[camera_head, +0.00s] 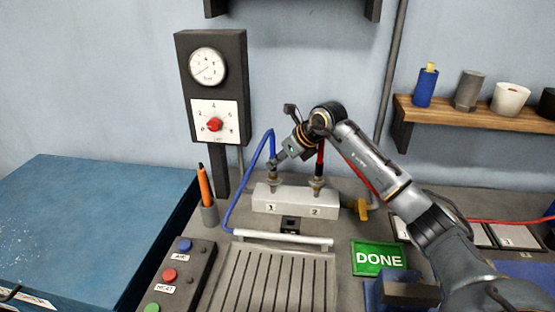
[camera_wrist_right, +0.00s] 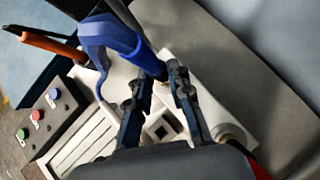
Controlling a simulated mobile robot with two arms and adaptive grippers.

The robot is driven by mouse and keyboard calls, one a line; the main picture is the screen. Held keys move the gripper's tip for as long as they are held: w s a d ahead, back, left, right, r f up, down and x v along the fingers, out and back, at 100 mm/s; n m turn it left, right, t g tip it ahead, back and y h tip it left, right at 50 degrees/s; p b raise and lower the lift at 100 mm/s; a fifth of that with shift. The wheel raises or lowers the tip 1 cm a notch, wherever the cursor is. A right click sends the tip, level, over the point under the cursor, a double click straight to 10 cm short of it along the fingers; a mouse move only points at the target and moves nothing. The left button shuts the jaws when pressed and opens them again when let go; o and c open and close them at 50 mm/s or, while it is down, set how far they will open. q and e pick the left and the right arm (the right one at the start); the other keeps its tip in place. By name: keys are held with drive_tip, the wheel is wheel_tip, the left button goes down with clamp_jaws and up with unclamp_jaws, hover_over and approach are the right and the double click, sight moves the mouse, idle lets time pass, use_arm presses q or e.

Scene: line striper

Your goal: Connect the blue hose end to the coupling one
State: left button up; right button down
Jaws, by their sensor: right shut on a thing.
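The blue hose (camera_head: 238,190) rises from the bench left of the white block, arches over, and comes down above coupling one (camera_head: 272,184). Its blue end also shows large in the right wrist view (camera_wrist_right: 122,38), tilted there and reaching between my fingertips. My right gripper (camera_head: 276,163) is shut on the blue hose end, right above coupling one; the wrist view shows its two dark fingers (camera_wrist_right: 160,80). I cannot tell whether the end touches or sits on the coupling. The white block (camera_head: 295,202) carries labels 1 and 2. My left gripper is not in view.
A red hose (camera_head: 320,158) stands on coupling two (camera_head: 318,184), close to my right arm. A yellow handle (camera_head: 361,208) is at the block's right. An orange pen in a cup (camera_head: 207,195), a button box (camera_head: 180,275) and a green DONE sign (camera_head: 378,258) surround it.

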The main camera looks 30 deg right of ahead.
drive_tip(key=shift+f, duration=0.35)
drive_tip(key=c, duration=0.8)
unclamp_jaws()
drive_tip(key=p+v, duration=0.2)
drive_tip(key=v, duration=0.5)
drive_tip(key=shift+r, duration=0.1)
idle(0.6)
